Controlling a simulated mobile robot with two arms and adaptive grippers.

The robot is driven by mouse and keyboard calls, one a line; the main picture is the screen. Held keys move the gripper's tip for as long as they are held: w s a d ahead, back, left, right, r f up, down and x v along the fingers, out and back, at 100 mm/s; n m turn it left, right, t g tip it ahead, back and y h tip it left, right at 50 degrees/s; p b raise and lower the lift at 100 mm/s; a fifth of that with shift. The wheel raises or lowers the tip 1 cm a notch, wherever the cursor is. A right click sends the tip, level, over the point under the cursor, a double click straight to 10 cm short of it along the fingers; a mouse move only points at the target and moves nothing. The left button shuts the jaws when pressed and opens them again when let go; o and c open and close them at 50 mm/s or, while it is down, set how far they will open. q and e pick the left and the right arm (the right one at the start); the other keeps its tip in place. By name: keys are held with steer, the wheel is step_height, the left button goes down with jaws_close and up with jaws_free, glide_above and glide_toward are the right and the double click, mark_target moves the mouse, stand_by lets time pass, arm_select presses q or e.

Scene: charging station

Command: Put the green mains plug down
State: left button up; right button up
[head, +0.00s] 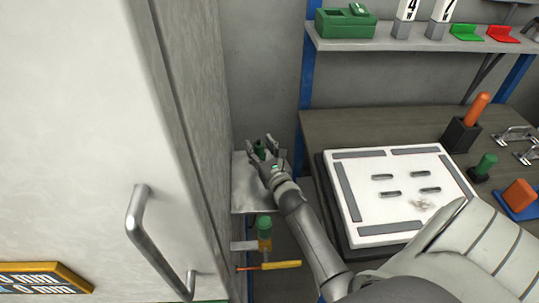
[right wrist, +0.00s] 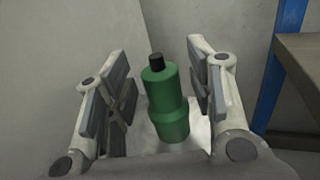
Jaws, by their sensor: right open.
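The green mains plug (right wrist: 167,105) stands upright on a light grey surface in the right wrist view, with its black tip upward. In the head view the plug (head: 259,148) is small and partly hidden by my right gripper (head: 265,146). My right gripper (right wrist: 160,85) is open, with one finger on each side of the plug. A gap shows between the plug and both fingers. The plug rests on a small grey shelf (head: 245,195) between the cabinet and the workbench. My left gripper is not in view.
A white cabinet door with a metal handle (head: 140,225) fills the left. Below the shelf are a green-topped fitting (head: 264,228) and an orange lever (head: 275,265). A bench with a white slotted board (head: 455,182) and an orange-handled tool (head: 478,108) stands right.

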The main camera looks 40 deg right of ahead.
steer(key=b+v, duration=0.1)
steer(key=v, duration=0.9)
steer(key=shift+s, duration=0.4)
stand_by(0.9)
